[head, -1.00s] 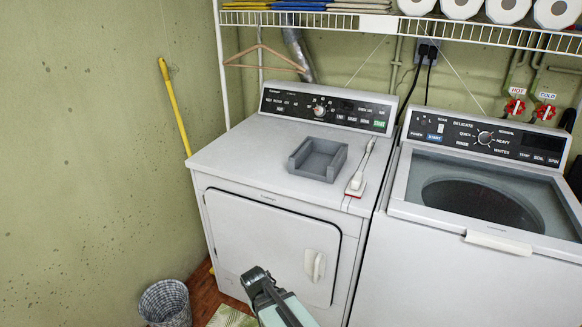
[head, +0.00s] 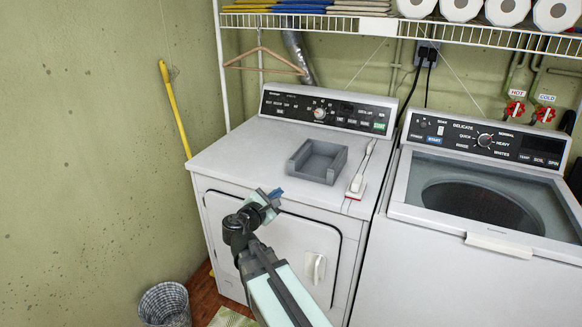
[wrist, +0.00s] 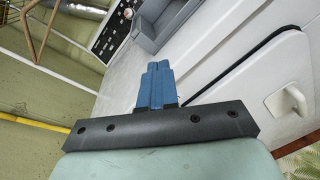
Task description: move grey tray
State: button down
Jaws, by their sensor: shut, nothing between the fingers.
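The grey tray (head: 318,162) sits on the white dryer top (head: 240,150), left of a white brush. It is a shallow open box with a lower front side, and it looks empty. In the wrist view part of the tray (wrist: 157,22) shows at the top, beyond the fingers. My gripper (head: 276,194) is in front of the dryer's front edge, a little left of the tray and nearer the camera, apart from it. Its blue fingers (wrist: 157,75) are together with nothing between them.
A white brush (head: 360,175) lies close at the tray's right. The dryer's control panel (head: 325,110) rises behind. The washer (head: 480,190) stands at right with its lid window. A wire shelf (head: 400,22) hangs above. The dryer top left of the tray is clear.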

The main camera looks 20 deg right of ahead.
jog(key=w+d+n, duration=0.2)
jog(key=w+d, duration=0.1)
jog(key=w+d+r+n+t, duration=0.1)
jog(key=w+d+n, duration=0.2)
jog(key=w, duration=0.1)
jog(key=w+d+r+n, duration=0.1)
jog(key=w+d+n, duration=0.2)
jog(key=w, duration=0.1)
jog(key=shift+d+t, duration=0.1)
jog(key=shift+t, duration=0.3)
dwell(0.5)
send_near(313, 140)
jog(key=x, duration=0.5)
jog(key=shift+w, duration=0.2)
jog(key=shift+s, duration=0.15)
dwell(0.6)
